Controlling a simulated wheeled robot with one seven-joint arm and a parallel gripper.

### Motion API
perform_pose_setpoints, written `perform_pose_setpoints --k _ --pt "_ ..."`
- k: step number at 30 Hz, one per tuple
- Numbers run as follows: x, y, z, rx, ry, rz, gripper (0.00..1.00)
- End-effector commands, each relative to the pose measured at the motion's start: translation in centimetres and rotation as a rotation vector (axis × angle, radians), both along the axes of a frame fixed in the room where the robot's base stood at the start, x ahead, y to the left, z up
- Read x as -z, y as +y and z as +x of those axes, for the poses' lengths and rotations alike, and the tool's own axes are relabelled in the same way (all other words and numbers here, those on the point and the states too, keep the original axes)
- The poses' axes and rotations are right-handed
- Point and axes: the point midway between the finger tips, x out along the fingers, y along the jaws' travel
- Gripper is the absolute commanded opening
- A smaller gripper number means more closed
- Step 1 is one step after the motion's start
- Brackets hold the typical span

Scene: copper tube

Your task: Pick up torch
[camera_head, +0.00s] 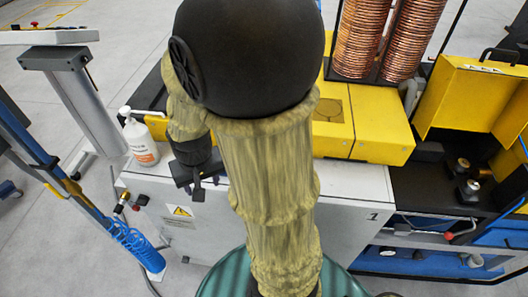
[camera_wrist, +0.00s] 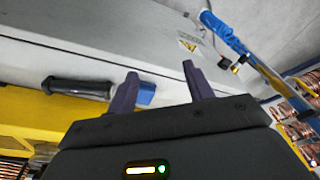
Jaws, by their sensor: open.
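A dark cylindrical object that looks like the torch (camera_wrist: 78,87) lies on a pale surface at the left of the wrist view. A blue piece (camera_wrist: 146,93) shows just behind my left finger; I cannot tell whether it belongs to the torch. My gripper (camera_wrist: 160,84) is open with nothing between its fingers, and the dark body lies left of them in the picture. In the head view my gripper (camera_head: 195,177) hangs above the white cabinet top, and the torch is not visible there; my arm covers much of that area.
A white pump bottle (camera_head: 139,140) stands left of my gripper on the white cabinet (camera_head: 345,205). A yellow housing (camera_head: 380,122) and copper coils (camera_head: 362,35) stand behind my arm. A blue coiled hose (camera_head: 133,243) hangs at the left. An open yellow box (camera_head: 465,95) is at the right.

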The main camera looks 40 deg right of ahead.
Motion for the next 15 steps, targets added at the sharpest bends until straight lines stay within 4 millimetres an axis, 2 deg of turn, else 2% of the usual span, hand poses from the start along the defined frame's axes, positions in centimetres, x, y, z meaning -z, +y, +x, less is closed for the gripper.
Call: perform_pose_setpoints --k 1,8,15 --pt "-1.1 -0.6 0.5 0.078 0.026 0.003 0.52" --pt "-0.5 -3.6 2.0 0.466 0.121 -0.021 0.52" --pt "-0.4 -8.0 3.7 1.006 0.173 -0.15 0.52"
